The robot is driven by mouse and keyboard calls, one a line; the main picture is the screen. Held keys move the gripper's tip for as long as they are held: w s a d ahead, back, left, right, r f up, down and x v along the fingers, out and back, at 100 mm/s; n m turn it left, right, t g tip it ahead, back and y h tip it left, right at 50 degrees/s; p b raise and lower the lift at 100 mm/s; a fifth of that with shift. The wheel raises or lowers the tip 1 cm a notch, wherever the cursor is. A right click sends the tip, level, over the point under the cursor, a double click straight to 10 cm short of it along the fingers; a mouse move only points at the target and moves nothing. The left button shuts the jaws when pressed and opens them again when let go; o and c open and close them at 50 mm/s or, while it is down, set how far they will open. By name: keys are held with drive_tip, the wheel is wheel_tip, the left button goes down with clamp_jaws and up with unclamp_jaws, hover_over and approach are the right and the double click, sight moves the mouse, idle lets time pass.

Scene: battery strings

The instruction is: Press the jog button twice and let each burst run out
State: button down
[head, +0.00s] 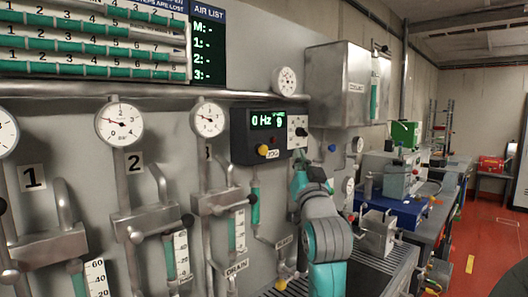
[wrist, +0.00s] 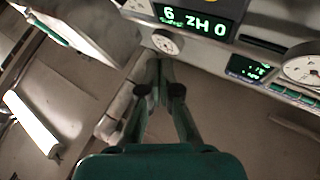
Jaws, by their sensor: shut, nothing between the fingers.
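The black drive box (head: 240,140) on the wall has a green display (head: 268,119) reading 0 Hz and 9. A yellow round button (head: 262,150) sits on the box's lower front beside a small JOG label (head: 273,153). My gripper (head: 299,163) is to the right of the button and slightly lower, apart from it in the picture. In the wrist view its fingers (wrist: 160,72) are together and empty. A yellow edge (wrist: 211,1), perhaps the button, is cut off at the top of that view.
A white panel with a black knob (head: 302,132) adjoins the box's right side. Gauges (head: 208,119), pipes and valves line the wall to the left. A grey metal cabinet (head: 336,82) juts out at upper right. A bench with equipment (head: 400,205) stands right; red floor beyond is open.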

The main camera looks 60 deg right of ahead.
sight(264, 150)
drive_tip(key=w+d, duration=0.2)
drive_tip(key=w, duration=0.6)
drive_tip(key=shift+w, duration=0.3)
drive_tip(key=shift+w, duration=0.15)
idle(1.3)
drive_tip(key=shift+w+d, duration=0.1)
drive_tip(key=shift+w, duration=0.15)
drive_tip(key=shift+w+d, duration=0.15)
drive_tip(key=shift+w, duration=0.45)
idle(0.9)
drive_tip(key=shift+s, duration=0.15)
drive_tip(key=shift+s+a, duration=0.25)
drive_tip(key=shift+s, duration=0.6)
